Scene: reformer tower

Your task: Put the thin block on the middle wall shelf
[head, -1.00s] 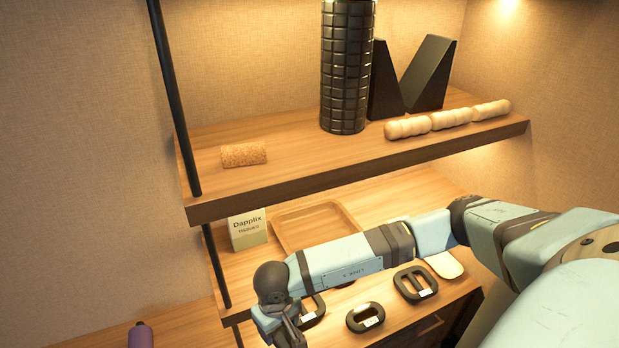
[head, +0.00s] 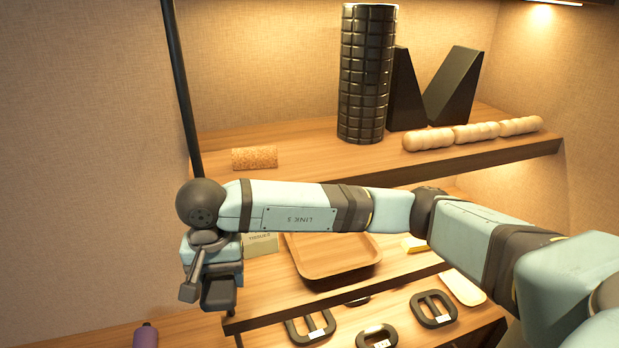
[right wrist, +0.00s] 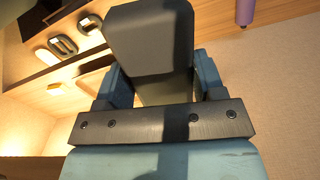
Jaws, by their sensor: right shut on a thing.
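The thin block, dark grey and flat-faced, fills the upper middle of the right wrist view (right wrist: 150,50). My right gripper (right wrist: 162,85) is shut on it, with a blue finger at each side. In the head view the right gripper (head: 213,272) hangs at the left end of the shelves, and a dark end of the block (head: 218,294) shows below it. A wooden shelf (head: 400,268) holds a tray and a tissue box; it lies between an upper shelf (head: 310,157) and a lower surface with dark rings. My left gripper is not in view.
The upper shelf carries a cork roll (head: 255,158), a black foam roller (head: 366,75), black wedges (head: 450,90) and a beaded roller (head: 472,134). Below are a wooden tray (head: 330,262), a partly hidden tissue box (head: 262,243) and dark rings (head: 433,310). A black post (head: 182,85) stands left.

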